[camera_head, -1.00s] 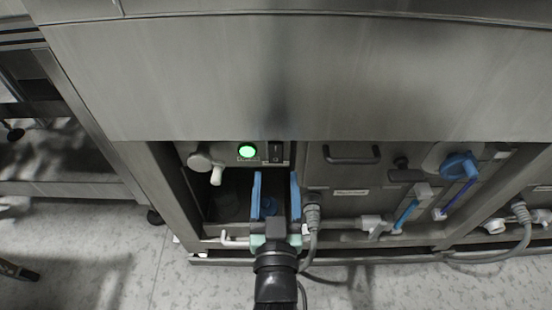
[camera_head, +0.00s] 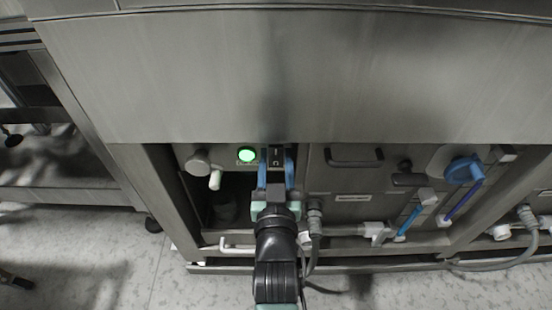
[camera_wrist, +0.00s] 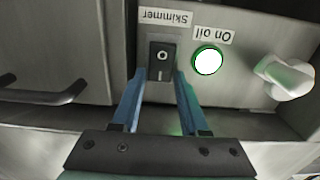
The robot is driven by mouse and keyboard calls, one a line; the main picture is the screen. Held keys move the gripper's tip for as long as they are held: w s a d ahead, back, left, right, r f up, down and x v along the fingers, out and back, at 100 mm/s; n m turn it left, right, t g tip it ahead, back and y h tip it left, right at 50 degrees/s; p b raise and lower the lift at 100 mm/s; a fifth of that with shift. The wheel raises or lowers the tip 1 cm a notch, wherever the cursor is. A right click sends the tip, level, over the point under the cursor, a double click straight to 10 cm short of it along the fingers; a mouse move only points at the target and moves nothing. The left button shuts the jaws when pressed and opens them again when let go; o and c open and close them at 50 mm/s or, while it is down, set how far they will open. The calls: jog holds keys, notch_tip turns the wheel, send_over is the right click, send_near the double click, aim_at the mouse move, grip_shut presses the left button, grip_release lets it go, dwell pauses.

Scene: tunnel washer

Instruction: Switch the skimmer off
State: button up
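The skimmer switch is a black rocker (camera_wrist: 161,61) marked with a circle and a line, on a grey panel under an upside-down "Skimmer" label (camera_wrist: 166,16) in the wrist view. In the head view the switch (camera_head: 276,156) shows just beyond my gripper. A round lamp (camera_head: 247,155) glows green beside it; in the wrist view the lamp (camera_wrist: 207,61) looks white with a green rim and sits near an "On oil" label. My gripper (camera_wrist: 160,80) is open, its two blue fingers on either side of the switch's lower part, with nothing held. I cannot tell whether they touch the panel.
A pale knob (camera_wrist: 289,78) sticks out beside the lamp. A dark handle (camera_head: 353,156) is on the panel to the right, with a blue valve lever (camera_head: 461,169) further right.

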grip_shut()
jog(key=f+t+b, duration=0.1)
jog(key=b, duration=0.2)
jog(key=shift+f, duration=0.1)
jog(key=t+b, duration=0.1)
jog(key=b, duration=0.3)
jog(key=t+b, duration=0.1)
jog(key=b, duration=0.3)
jog(key=shift+s+f+t, duration=0.15)
jog(key=shift+f+t, duration=0.1)
jog(key=shift+t, duration=0.05)
jog(key=shift+b, duration=0.7)
jog(key=t+b, duration=0.1)
jog(key=b, duration=0.2)
jog(key=shift+r+b, duration=0.1)
jog(key=shift+b, duration=0.2)
jog(key=shift+r, duration=0.1)
jog(key=shift+o, duration=2.3)
grip_release()
